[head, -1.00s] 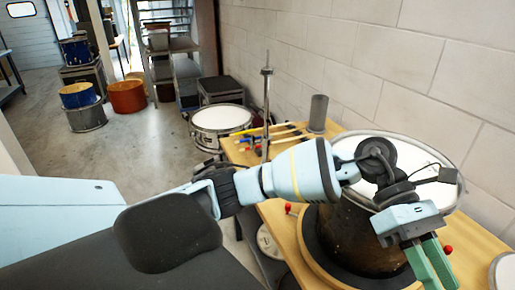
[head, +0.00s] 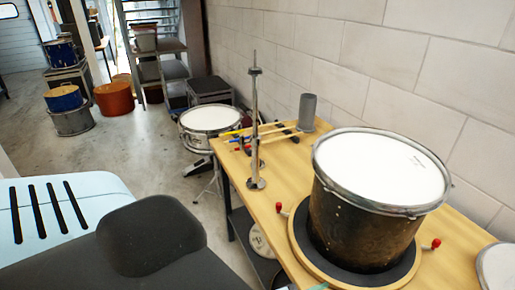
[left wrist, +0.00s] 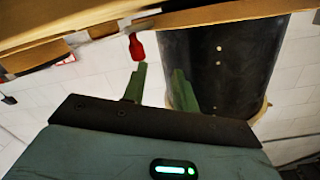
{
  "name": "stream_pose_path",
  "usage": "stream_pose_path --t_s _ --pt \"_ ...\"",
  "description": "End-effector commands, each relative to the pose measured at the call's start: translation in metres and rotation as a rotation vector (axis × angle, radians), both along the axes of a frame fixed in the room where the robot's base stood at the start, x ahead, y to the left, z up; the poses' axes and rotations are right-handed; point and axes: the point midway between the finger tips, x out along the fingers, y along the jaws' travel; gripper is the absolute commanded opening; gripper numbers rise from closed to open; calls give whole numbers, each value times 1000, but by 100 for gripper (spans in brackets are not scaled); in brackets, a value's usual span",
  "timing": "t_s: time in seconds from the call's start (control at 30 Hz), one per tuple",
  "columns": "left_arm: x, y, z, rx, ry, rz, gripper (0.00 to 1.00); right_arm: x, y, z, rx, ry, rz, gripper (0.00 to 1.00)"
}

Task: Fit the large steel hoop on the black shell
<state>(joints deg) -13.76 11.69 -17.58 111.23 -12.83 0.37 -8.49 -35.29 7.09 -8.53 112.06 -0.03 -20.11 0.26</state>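The black shell (head: 350,230) stands upright on a round wooden base with a dark mat on the bench. The large steel hoop (head: 332,180) lies around the shell's top edge, encircling a white drumhead (head: 385,165). No gripper is on the hoop. In the left wrist view, my left gripper (left wrist: 158,78) has its two green fingers apart with nothing between them. The shell (left wrist: 220,60) is just beyond the right finger; I cannot tell if they touch. A red knob (left wrist: 136,46) is close to the left finger. My right gripper is in neither view.
Red-knobbed clamps (head: 279,207) (head: 435,243) flank the round base (head: 303,255). A metal post (head: 254,120), mallets and a grey cylinder (head: 307,110) stand or lie at the bench's far end. Another round white-topped thing (head: 497,268) is at the right edge. A wall runs behind the bench.

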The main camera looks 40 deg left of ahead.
Motion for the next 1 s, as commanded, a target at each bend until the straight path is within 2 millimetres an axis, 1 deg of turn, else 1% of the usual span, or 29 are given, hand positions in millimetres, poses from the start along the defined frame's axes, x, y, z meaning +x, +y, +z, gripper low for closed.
stream_pose_path --t_s 0.03,0.07,0.1,0.17,0.2,0.3,0.4,0.5,1.0 --pt "-25 14 -35 -43 146 56 29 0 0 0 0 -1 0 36" --pt "-40 21 -52 -68 225 88 29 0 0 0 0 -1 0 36" --pt "-59 30 -74 -99 325 131 29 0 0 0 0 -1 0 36" --pt "-88 42 -101 -138 458 187 29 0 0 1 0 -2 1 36" --pt "-107 48 -115 -160 533 220 29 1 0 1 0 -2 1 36" --pt "-142 60 -139 -201 669 284 29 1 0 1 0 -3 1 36" --pt "-163 65 -151 -222 743 319 29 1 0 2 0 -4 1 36" --pt "-170 67 -155 -229 768 331 29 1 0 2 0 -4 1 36" --pt "-169 67 -155 -227 765 328 29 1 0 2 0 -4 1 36"
